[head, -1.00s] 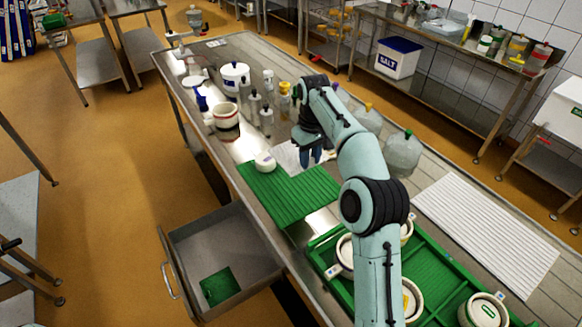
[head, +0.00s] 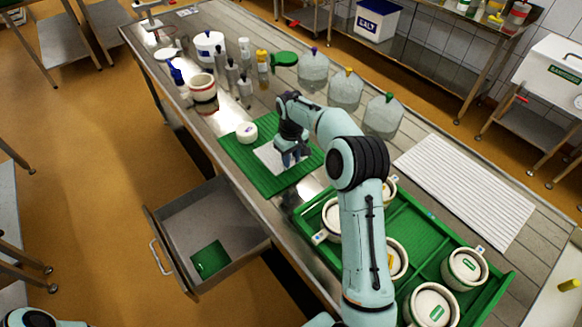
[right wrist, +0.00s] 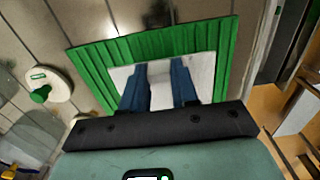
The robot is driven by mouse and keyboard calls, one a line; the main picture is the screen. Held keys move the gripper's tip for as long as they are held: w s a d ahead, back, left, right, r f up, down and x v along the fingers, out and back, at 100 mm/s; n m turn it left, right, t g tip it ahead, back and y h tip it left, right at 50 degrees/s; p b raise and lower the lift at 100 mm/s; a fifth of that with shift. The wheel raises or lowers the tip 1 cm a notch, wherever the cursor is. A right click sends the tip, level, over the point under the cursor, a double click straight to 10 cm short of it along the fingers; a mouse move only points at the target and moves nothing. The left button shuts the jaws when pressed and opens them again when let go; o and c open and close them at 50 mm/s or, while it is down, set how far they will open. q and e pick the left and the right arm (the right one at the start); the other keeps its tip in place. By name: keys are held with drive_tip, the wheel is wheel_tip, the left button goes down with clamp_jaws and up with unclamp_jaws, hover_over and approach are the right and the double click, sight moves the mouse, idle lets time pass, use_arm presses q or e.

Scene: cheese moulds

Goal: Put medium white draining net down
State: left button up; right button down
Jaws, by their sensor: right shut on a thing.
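The white draining net (head: 270,155) is a thin pale sheet over the green ribbed mat (head: 240,168) on the steel table. My right gripper (head: 291,158) is shut on the net near its right edge in the head view. In the right wrist view, the two blue fingers (right wrist: 158,85) point at the net (right wrist: 203,72), with the green mat (right wrist: 90,65) around it. I cannot tell whether the net rests flat on the mat or hangs just above it. The gripper hides part of the net. My left gripper is not in view.
A small white round piece (head: 247,131) sits at the mat's far left part. A green tray (head: 478,302) with several white moulds stands at the near right. Bottles (head: 313,66) and a banded pot (head: 203,93) stand beyond. An open drawer (head: 190,222) juts out left.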

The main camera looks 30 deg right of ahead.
wheel_tip(320, 180, down, 5)
drive_tip(key=shift+f, duration=0.1)
idle(0.3)
drive_tip(key=c, duration=0.9)
unclamp_jaws()
drive_tip(key=shift+f, duration=0.1)
drive_tip(key=shift+o, duration=0.2)
wheel_tip(320, 180, up, 12)
drive_tip(key=shift+r, duration=0.2)
drive_tip(key=shift+f, duration=0.1)
